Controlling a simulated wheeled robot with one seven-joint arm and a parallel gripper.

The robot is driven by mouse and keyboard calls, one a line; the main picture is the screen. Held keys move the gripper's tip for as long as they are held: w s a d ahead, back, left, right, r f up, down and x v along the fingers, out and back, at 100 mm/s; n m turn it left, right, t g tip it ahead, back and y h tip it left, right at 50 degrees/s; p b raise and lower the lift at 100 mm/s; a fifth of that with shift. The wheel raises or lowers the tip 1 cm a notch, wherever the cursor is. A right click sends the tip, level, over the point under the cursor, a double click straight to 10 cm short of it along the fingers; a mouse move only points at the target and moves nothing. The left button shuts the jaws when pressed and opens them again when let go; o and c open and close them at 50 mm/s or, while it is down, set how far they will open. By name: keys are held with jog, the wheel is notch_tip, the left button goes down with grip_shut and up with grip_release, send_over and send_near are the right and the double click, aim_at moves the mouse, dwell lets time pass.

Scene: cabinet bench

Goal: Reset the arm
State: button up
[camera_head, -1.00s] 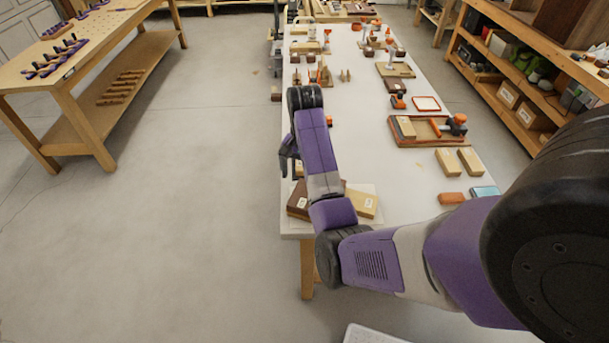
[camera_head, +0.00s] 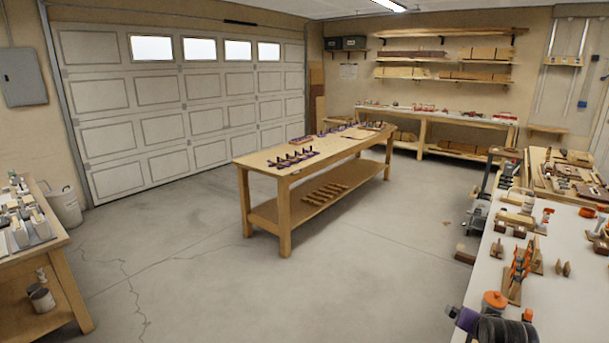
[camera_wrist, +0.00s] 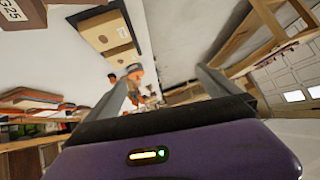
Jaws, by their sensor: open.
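My gripper (camera_wrist: 168,88) shows in the wrist view, with its two grey fingers spread wide apart and nothing held between them. The fingers stand clear in the air, beyond the purple wrist housing at the bottom of that view. In the head view only a purple and black part of my arm (camera_head: 490,326) shows at the lower right, over the edge of the white bench (camera_head: 570,290). The gripper itself cannot be made out there.
The white bench carries wooden blocks, an orange-topped item (camera_head: 495,300) and clamps. A wooden workbench (camera_head: 300,165) stands mid-room, another bench (camera_head: 50,260) at the left. Open concrete floor (camera_head: 380,260) lies between them. The wrist view shows tan boxes (camera_wrist: 105,30) nearby.

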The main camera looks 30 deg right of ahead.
jog(key=s+a+r+n+t+y+b, duration=0.1)
jog(key=s+a+n+t, duration=0.15)
jog(key=a, duration=0.65)
jog(key=s+a+r+n+t+b, duration=0.15)
jog(key=a+n+t, duration=0.25)
jog(key=a, duration=0.5)
jog(key=s+a+n+t+y, duration=0.1)
jog(key=s+a+n+t, duration=0.15)
jog(key=a, duration=0.65)
jog(key=s+a+n+y+b, duration=0.2)
jog(key=s+a+n+y, duration=0.2)
jog(key=s+a, duration=1.3)
jog(key=shift+s+a+f+y, duration=0.25)
jog(key=shift+s+y, duration=0.4)
jog(key=shift+y, duration=0.45)
